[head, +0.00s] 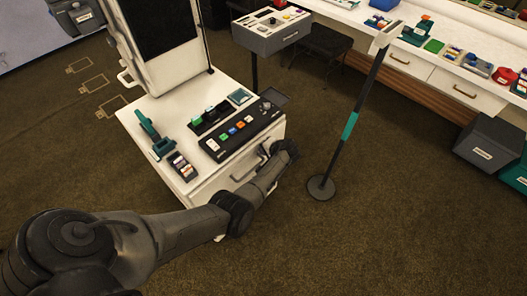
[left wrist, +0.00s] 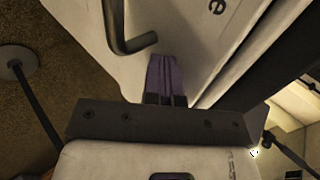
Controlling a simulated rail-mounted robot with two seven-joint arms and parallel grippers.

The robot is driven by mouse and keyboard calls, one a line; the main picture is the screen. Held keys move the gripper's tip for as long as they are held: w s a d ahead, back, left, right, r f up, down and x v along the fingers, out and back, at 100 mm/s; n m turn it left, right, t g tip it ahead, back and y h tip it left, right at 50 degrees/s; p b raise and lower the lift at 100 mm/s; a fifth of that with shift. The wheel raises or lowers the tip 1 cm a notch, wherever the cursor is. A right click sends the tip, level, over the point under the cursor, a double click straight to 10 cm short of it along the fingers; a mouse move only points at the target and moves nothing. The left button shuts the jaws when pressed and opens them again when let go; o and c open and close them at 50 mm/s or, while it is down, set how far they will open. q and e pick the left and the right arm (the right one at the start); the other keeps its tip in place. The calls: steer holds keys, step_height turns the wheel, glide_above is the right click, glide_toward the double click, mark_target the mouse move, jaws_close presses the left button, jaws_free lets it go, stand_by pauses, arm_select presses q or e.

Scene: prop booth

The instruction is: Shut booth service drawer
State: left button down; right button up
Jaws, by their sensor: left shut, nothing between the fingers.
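The white booth cabinet (head: 203,188) stands left of centre in the head view, with a handled service drawer (head: 229,183) in its front face. My left arm reaches along that front, and its gripper (head: 264,151) is at the right part of the front, partly hidden by my own wrist. In the left wrist view the shut, empty fingers (left wrist: 166,82) point at the white drawer front (left wrist: 185,32), beside its dark bent handle (left wrist: 130,42). I cannot tell if the fingertips touch it, or how far the drawer stands out. My right gripper is not in view.
A control panel (head: 243,133), a green-handled tool (head: 155,138) and a small dark tray (head: 183,167) sit on the cabinet top. A thin black stand (head: 346,140) rises from the floor to the right. A long white counter (head: 445,60) is at upper right. Open carpet lies at lower right.

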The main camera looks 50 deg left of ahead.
arm_select(q)
steer(key=shift+s+a+f, duration=0.1)
steer(key=shift+s+a, duration=0.05)
steer(key=shift+a, duration=0.05)
steer(key=d+f+p+v, duration=0.2)
steer(key=p+v, duration=0.1)
steer(key=v, duration=1)
steer(key=shift+w+p, duration=0.25)
steer(key=shift+p, duration=0.1)
steer(key=shift+d, duration=0.1)
